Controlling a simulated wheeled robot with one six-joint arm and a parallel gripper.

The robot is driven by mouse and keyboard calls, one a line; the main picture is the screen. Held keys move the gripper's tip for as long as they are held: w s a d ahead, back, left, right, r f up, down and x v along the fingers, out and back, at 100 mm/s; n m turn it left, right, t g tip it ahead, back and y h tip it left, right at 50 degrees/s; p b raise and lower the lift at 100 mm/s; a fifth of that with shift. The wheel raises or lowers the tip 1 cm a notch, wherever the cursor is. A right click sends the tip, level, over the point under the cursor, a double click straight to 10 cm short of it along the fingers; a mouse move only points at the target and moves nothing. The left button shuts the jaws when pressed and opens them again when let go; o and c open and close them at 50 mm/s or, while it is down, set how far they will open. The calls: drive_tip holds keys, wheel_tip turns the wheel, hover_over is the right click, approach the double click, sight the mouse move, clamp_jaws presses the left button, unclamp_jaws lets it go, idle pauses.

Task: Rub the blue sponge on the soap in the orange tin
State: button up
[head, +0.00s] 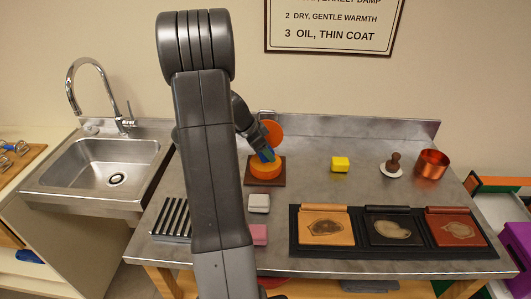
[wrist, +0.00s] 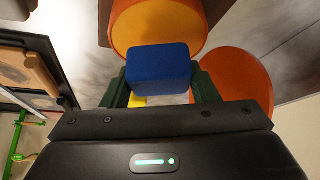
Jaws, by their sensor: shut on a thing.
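The orange tin (head: 266,173) stands on a brown board (head: 281,181) in the middle of the bench, with an orange disc (head: 273,131), seemingly its lid, upright behind it. In the wrist view the tin (wrist: 120,30) is at the top and the disc (wrist: 245,85) at the right. My gripper (wrist: 160,88) is shut on the blue sponge (wrist: 158,68), a finger on each side. In the head view the sponge (head: 265,156) is at the tin's top, partly hidden by my gripper (head: 268,148). I cannot tell whether it touches the soap, which I cannot make out clearly.
A yellow block (head: 340,164), a brown-handled tool (head: 394,160) on a white dish and a copper pot (head: 432,163) stand right. White (head: 259,203) and pink (head: 258,234) blocks lie in front. A black tray (head: 360,249) holds leather panels. A sink (head: 100,165) is left.

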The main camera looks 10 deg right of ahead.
drive_tip(key=shift+r+p, duration=0.7)
drive_tip(key=shift+r, duration=1.85)
drive_tip(key=shift+r, duration=0.15)
